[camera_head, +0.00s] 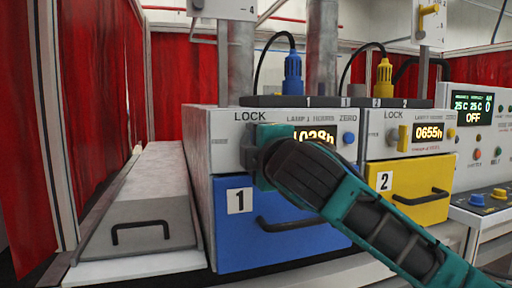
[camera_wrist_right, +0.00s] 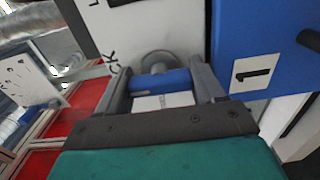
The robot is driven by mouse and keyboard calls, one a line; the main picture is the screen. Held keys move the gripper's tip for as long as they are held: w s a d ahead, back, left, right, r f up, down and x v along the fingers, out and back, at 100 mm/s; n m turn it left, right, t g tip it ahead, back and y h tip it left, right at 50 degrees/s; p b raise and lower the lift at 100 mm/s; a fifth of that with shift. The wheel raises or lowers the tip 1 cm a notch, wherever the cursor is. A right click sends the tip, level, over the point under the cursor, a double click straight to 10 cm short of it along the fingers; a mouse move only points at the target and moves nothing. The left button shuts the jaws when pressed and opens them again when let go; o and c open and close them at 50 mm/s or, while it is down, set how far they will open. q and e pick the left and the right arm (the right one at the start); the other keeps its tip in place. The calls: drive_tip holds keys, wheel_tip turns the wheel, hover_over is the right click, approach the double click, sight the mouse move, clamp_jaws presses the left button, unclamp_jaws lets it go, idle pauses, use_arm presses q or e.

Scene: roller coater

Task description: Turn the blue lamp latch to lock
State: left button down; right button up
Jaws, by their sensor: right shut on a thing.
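The blue lamp latch (camera_wrist_right: 163,82) shows in the right wrist view, in front of a round grey base on the white panel of unit 1. My right gripper (camera_wrist_right: 163,84) is shut on it, with one dark finger at each end of the blue part. In the head view my right gripper (camera_head: 258,156) covers the latch, just below the word LOCK and above the left part of the blue drawer (camera_head: 285,235). The latch's exact angle is hidden there. My left gripper is not in view.
The yellow latch (camera_head: 403,138) of unit 2 and its yellow drawer (camera_head: 425,185) stand to the right. A blue button (camera_head: 348,137) is right of the unit 1 display. A grey lid with a black handle (camera_head: 140,232) lies to the left.

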drive_tip(key=o, duration=1)
drive_tip(key=shift+o, duration=0.2)
drive_tip(key=v, duration=1.3)
drive_tip(key=shift+b, duration=0.4)
